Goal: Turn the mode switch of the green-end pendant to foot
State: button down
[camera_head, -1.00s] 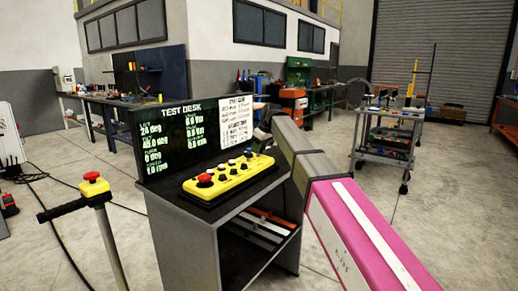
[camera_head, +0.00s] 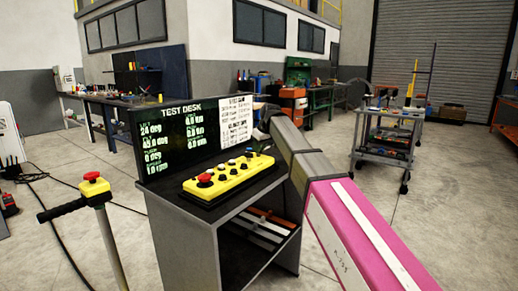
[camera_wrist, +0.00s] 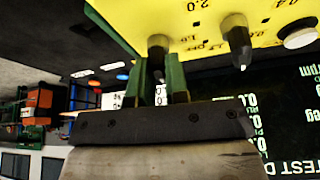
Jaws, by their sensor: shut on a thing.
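The yellow pendant (camera_head: 232,178) lies on the test desk, with a red mushroom button (camera_head: 205,180) at its left end and several black knobs and light buttons along its top. My gripper is hidden behind my arm in the head view. In the wrist view my gripper (camera_wrist: 156,82) has its green fingers shut on a black knob (camera_wrist: 157,48) of the pendant (camera_wrist: 200,22). A second black knob (camera_wrist: 237,38) and a white button (camera_wrist: 300,38) are to its right. Numbers show beside the knobs; no "foot" marking is readable.
A display (camera_head: 180,138) headed TEST DESK and a white text sheet (camera_head: 235,120) stand behind the pendant. A stand with a red button (camera_head: 93,183) is at the left. A cart (camera_head: 390,150) stands at the back right, with open floor around it.

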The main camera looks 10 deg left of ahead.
jog(key=m+t, duration=0.1)
jog(key=m, duration=0.1)
jog(key=m+h, duration=0.1)
jog(key=m, duration=0.2)
jog(key=shift+s+t, duration=0.1)
jog(key=shift+t, duration=0.3)
jog(key=m+h, duration=0.2)
jog(key=m, duration=0.3)
jog(key=shift+a, duration=0.15)
jog(key=c, duration=1.1)
grip_release()
jog(key=shift+r, duration=0.1)
jog(key=v, duration=1)
jog(key=shift+s+a+r, duration=0.1)
jog(key=shift+s+r, duration=0.1)
jog(key=shift+s, duration=0.2)
